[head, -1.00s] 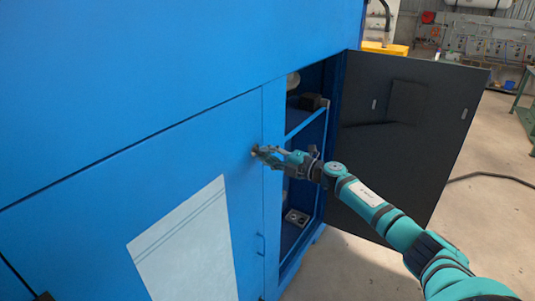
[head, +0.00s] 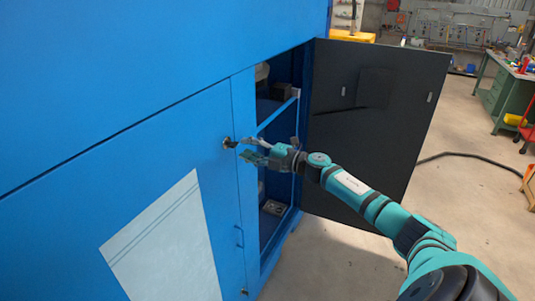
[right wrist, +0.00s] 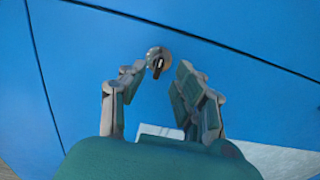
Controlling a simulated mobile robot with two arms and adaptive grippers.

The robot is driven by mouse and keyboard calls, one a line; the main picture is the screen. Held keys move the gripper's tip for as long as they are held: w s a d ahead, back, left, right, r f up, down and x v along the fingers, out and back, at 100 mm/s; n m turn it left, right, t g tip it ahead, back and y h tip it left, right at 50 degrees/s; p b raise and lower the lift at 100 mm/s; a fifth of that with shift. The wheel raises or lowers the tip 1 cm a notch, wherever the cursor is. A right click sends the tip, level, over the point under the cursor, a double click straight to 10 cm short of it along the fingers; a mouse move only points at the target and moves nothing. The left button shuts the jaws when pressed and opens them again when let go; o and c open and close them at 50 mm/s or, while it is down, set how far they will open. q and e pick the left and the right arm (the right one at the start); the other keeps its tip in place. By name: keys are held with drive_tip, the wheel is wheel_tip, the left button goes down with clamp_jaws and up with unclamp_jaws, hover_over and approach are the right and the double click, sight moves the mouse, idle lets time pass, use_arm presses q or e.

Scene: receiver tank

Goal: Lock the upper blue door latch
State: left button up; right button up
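The upper latch (head: 228,143) is a small round metal fitting with a dark handle, near the right edge of the closed blue door (head: 150,155). It also shows in the right wrist view (right wrist: 158,61), just beyond my fingertips, with its dark handle near upright in that picture. My right gripper (head: 250,149) is open, with its fingers pointing at the latch from the right. In the right wrist view the two fingers (right wrist: 160,78) are spread with nothing between them, and the latch lies ahead of the gap. My left gripper is not in view.
A second latch (head: 244,292) sits low on the door edge. To the right, the cabinet stands open, with a dark door (head: 375,130) swung outward behind my right arm. A green workbench (head: 510,90) stands at the far right. A cable lies on the floor.

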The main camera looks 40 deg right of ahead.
drive_tip(key=v, duration=0.8)
drive_tip(key=shift+s+d, duration=0.2)
drive_tip(key=shift+s, duration=0.15)
